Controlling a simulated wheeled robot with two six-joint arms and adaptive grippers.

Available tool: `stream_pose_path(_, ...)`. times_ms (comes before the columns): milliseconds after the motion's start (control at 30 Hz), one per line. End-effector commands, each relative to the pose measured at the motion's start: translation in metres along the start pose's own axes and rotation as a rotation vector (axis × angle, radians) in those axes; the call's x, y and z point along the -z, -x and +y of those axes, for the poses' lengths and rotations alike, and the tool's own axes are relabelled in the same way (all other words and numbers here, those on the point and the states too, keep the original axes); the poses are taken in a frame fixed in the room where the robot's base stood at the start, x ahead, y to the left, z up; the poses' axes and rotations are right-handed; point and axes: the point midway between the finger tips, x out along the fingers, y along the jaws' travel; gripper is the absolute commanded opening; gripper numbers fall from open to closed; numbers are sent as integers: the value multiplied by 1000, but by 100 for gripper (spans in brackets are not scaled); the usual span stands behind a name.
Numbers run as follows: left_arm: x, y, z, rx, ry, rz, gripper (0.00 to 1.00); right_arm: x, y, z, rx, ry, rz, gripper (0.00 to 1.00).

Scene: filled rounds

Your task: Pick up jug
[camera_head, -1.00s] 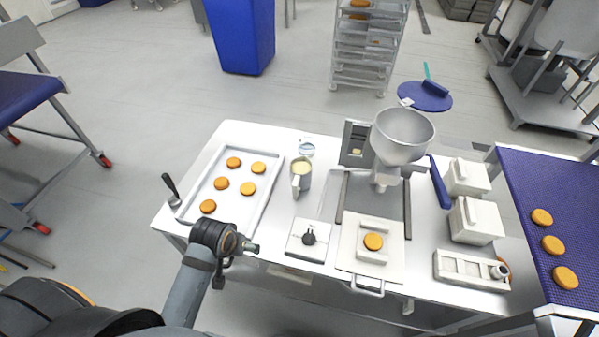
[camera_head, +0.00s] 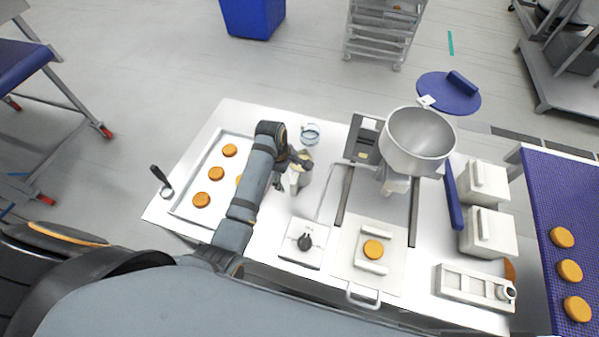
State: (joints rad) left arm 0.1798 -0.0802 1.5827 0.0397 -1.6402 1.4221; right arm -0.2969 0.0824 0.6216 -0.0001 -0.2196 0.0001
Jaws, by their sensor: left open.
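The jug (camera_head: 296,183) is a small metallic vessel with pale yellow contents and a light handle. It stands on the white table, right of the tray of orange rounds. My left gripper (camera_head: 300,161) is open at the jug's upper left side, and its fingers partly cover the rim. Whether the fingers touch the jug, I cannot tell. My left arm hides part of the tray. My right gripper is not in view.
The tray (camera_head: 178,209) with several orange rounds lies to the left. A clear round dish (camera_head: 310,134) is just behind the jug. A steel hopper (camera_head: 418,140) stands to the right, with a control box (camera_head: 304,243) in front. White containers (camera_head: 487,232) stand further right.

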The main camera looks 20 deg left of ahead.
Motion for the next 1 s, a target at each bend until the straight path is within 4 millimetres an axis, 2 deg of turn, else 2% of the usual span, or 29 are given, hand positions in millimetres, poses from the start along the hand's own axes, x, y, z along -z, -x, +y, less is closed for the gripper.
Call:
stream_pose_path(100,0,-20,0,3,-1,0,87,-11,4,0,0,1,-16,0)
stream_pose_path(233,0,-31,0,-1,-2,1,87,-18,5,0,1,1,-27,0)
stream_pose_path(433,-3,-40,1,1,-3,0,87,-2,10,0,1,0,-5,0)
stream_pose_path(533,-6,-56,2,2,-3,-1,87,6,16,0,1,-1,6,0)
stream_pose_path(700,-7,-80,3,0,-3,1,87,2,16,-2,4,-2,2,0)
stream_pose_path(967,-6,-84,2,-2,-3,1,87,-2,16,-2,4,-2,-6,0)
stream_pose_path(1000,-6,-84,2,-1,-3,1,82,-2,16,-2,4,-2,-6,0)
